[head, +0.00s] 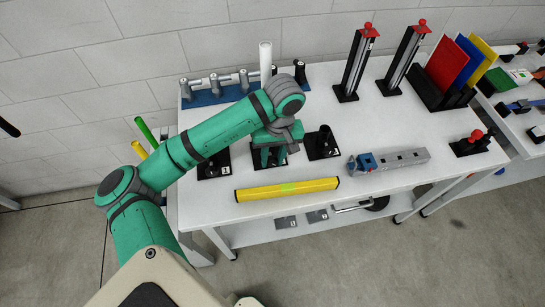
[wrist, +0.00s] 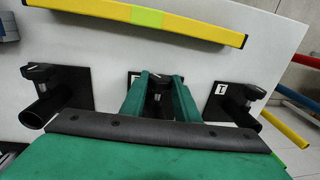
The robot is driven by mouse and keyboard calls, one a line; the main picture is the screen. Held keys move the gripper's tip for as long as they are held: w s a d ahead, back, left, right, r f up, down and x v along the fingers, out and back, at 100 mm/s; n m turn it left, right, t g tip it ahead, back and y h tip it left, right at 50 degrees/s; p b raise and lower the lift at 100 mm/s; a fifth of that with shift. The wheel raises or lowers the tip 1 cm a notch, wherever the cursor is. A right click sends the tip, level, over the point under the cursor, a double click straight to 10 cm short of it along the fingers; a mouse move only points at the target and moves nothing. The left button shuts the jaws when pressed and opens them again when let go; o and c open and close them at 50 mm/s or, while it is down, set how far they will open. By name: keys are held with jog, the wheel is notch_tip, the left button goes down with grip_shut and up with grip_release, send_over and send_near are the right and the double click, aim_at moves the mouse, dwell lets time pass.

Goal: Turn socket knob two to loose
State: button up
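Three black socket plates stand in a row on the white table. The middle one carries socket knob two (wrist: 158,84), a dark knob with a pale pointer mark. My gripper (head: 269,157) is over the middle plate in the head view and largely hides it. In the wrist view my gripper's two green fingers (wrist: 161,88) are open and reach down on both sides of this knob. I cannot tell whether they touch it. The plate's label is mostly hidden by a finger. A plate marked I (wrist: 235,103) is at the right in the wrist view.
The other outer socket (head: 322,143) stands to the right in the head view. A yellow bar (head: 287,190) lies along the front edge. A grey block with a blue clamp (head: 388,160) is further right. Tall black stands (head: 355,65) are behind.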

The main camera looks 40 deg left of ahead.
jog(key=c, duration=0.3)
jog(key=shift+a+t, duration=0.1)
jog(key=shift+t, duration=0.2)
jog(key=t+h, duration=0.2)
jog(key=s+t+h, duration=0.1)
jog(key=t, duration=0.1)
jog(key=shift+a+f+h, duration=0.1)
jog(key=shift+a+h, duration=0.25)
jog(key=shift+h, duration=0.05)
jog(key=t+h, duration=0.2)
jog(key=shift+s+a+f+t, duration=0.15)
jog(key=shift+a+t, duration=0.05)
jog(key=shift+t, duration=0.1)
jog(key=shift+s+a+f+t+h, duration=0.1)
jog(key=shift+t+h, duration=0.45)
jog(key=shift+t, duration=0.05)
jog(key=shift+s+f+t+h, duration=0.1)
jog(key=shift+t+h, duration=0.45)
jog(key=shift+t, duration=0.05)
jog(key=shift+w, duration=0.1)
jog(key=o, duration=1)
